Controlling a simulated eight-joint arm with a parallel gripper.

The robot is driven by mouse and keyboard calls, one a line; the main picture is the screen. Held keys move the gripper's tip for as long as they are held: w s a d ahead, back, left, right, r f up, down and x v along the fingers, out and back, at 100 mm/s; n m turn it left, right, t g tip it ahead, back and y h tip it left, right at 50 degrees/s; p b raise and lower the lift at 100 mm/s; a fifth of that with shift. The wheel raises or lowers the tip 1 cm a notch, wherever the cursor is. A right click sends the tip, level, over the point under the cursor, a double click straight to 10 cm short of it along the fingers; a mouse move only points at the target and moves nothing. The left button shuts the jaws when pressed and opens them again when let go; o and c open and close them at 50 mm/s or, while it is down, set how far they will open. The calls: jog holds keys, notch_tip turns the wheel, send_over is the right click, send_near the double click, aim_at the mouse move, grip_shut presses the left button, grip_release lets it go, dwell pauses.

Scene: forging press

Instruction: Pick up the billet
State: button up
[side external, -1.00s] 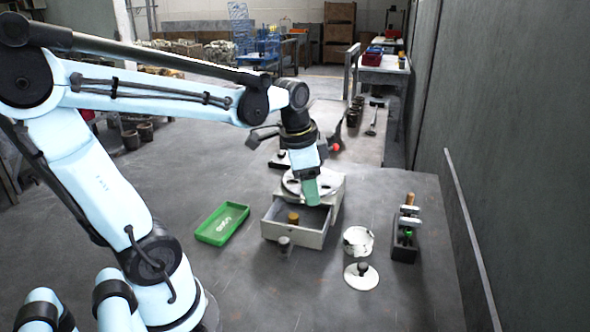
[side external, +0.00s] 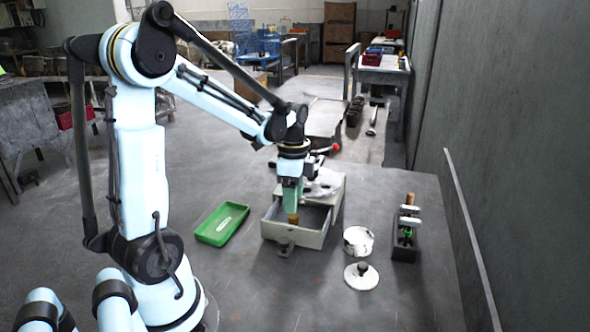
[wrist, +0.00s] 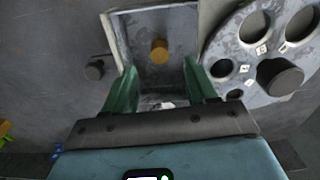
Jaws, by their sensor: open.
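A small brown-gold cylinder, which I take as the billet (side external: 293,219), stands in the open drawer (side external: 310,241) of a grey box. In the wrist view the billet (wrist: 159,50) shows on the drawer floor, ahead of and between my fingertips. My gripper (side external: 291,207) points down over the drawer, with its green fingers just above the billet. In the wrist view my gripper (wrist: 160,68) is open, with nothing between the fingers. I cannot tell the exact height gap to the billet.
The drawer walls (wrist: 112,38) stand close around the fingers. A disc with round holes (wrist: 222,68) lies on the box to the right. A green tray (side external: 211,235) is left, a white pot (side external: 358,243) and knobbed lid (side external: 353,281) right, a black rack (side external: 405,250) farther right.

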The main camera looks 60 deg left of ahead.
aim_at(293, 221)
jog(key=shift+f, duration=2.9)
grip_shut()
